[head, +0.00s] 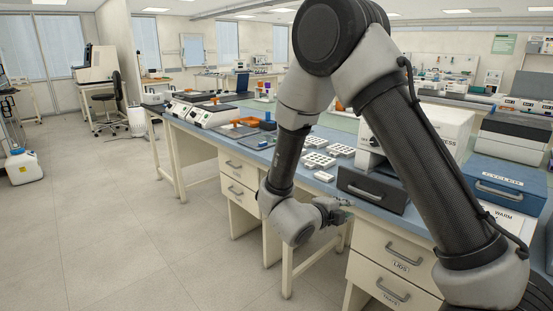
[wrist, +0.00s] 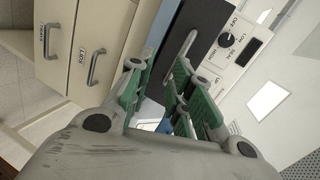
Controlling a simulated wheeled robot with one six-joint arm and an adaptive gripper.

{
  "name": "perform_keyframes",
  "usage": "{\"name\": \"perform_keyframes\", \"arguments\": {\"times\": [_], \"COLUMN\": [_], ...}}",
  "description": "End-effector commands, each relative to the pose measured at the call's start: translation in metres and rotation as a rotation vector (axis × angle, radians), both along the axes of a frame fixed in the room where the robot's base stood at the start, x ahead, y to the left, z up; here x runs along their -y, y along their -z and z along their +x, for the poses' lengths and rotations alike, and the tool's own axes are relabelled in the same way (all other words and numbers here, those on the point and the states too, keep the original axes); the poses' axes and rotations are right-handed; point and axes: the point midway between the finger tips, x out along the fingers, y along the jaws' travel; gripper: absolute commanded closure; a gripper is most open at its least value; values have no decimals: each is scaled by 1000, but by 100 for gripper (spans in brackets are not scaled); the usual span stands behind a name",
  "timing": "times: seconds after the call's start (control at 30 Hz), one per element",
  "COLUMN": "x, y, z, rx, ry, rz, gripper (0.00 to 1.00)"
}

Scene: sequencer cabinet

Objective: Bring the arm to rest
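My arm crosses the right half of the head view, bent down from a high elbow. My gripper (head: 332,210) is at its low end, in front of the bench edge near the dark drawer unit (head: 372,188). In the wrist view my gripper (wrist: 168,60) has its two green-padded fingers spread apart, with nothing seen held between them. The dark front of the drawer unit (wrist: 196,18) lies beyond the fingers. The gripper seems apart from the unit, but the exact gap cannot be told.
The blue-topped bench (head: 262,140) carries white racks (head: 318,160), balances (head: 203,115) and a blue box (head: 505,185) at right. Cream drawers (head: 390,262) with grey handles stand below; they also show in the wrist view (wrist: 85,45).

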Motion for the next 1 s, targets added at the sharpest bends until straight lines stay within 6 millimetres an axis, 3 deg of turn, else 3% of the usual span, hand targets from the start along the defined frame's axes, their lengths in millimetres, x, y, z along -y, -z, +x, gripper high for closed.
{"name": "perform_keyframes", "arguments": {"times": [0.13,0.2,0.3,0.43,0.57,0.7,0.9,1.0], "x": [-52,-89,-128,-140,-104,-38,56,83], "y": [63,81,76,36,-18,-72,-135,-159], "z": [17,14,-5,-51,-106,-157,-215,-227], "rx": [-351,-525,-718,-908,-1060,-1203,-1344,-1318], "ry": [-384,-649,-1031,-1512,-1876,-2073,-2033,-1918], "rz": [49,58,41,-64,-241,-441,-643,-717], "gripper": [79,79,79,79,79,79,79,79]}}
